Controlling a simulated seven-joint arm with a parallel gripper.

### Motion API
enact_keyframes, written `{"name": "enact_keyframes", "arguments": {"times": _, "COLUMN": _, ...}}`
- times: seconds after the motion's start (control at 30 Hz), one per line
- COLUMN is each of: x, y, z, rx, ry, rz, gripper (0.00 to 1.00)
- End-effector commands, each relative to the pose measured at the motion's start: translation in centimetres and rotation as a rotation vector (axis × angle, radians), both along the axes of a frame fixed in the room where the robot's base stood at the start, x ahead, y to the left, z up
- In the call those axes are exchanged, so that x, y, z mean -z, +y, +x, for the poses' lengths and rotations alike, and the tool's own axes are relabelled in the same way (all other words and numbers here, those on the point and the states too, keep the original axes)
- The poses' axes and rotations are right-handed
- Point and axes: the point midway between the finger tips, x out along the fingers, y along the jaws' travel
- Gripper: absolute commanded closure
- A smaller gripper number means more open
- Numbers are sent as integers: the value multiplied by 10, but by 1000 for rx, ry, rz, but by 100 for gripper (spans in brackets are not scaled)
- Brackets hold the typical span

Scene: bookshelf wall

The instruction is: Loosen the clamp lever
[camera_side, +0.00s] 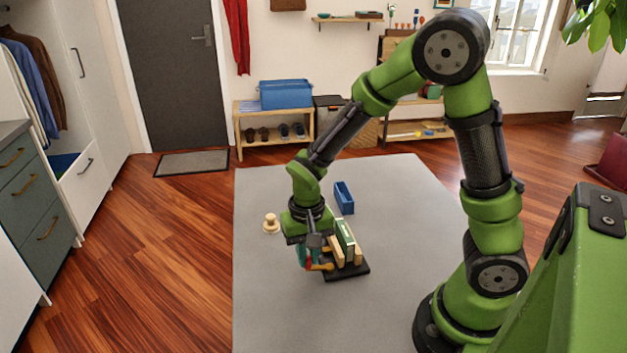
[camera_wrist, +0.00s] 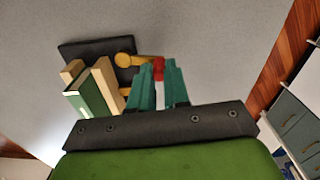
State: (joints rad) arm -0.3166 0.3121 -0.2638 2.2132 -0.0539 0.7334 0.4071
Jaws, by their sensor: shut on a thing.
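The clamp stands on a black base plate (camera_side: 350,271), below and right of my gripper in the side view. Its wooden blocks (camera_wrist: 106,82) stand on either side of a green-and-cream piece (camera_wrist: 88,100). The clamp lever has a yellow arm (camera_wrist: 143,61) running from a round yellow pivot (camera_wrist: 122,60) to a red end (camera_wrist: 158,68). The lever also shows in the side view (camera_side: 322,267), pointing left off the plate. My gripper (camera_wrist: 160,74) has teal fingers and is shut on the red end of the lever. The fingers hide part of that end.
A blue open box (camera_side: 344,198) stands behind the clamp on the grey mat. A pale wooden knob-shaped piece (camera_side: 271,223) stands to the left of my gripper. The mat (camera_side: 275,310) is clear in front and to the left.

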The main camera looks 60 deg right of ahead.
Motion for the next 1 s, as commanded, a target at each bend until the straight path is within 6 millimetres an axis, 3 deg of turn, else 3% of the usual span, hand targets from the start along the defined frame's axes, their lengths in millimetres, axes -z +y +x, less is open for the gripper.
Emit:
{"name": "enact_keyframes", "arguments": {"times": 0.2, "x": -1, "y": 6, "z": -5, "rx": -178, "ry": -2, "rz": 1, "gripper": 100}}
{"name": "enact_keyframes", "arguments": {"times": 0.47, "x": -1, "y": 6, "z": -5, "rx": -193, "ry": -3, "rz": 1, "gripper": 100}}
{"name": "enact_keyframes", "arguments": {"times": 0.5, "x": -1, "y": 7, "z": -5, "rx": -192, "ry": -3, "rz": 1, "gripper": 81}}
{"name": "enact_keyframes", "arguments": {"times": 0.67, "x": -1, "y": 6, "z": -6, "rx": -191, "ry": -1, "rz": 0, "gripper": 58}}
{"name": "enact_keyframes", "arguments": {"times": 1.0, "x": -4, "y": 6, "z": -6, "rx": -190, "ry": -1, "rz": 0, "gripper": 58}}
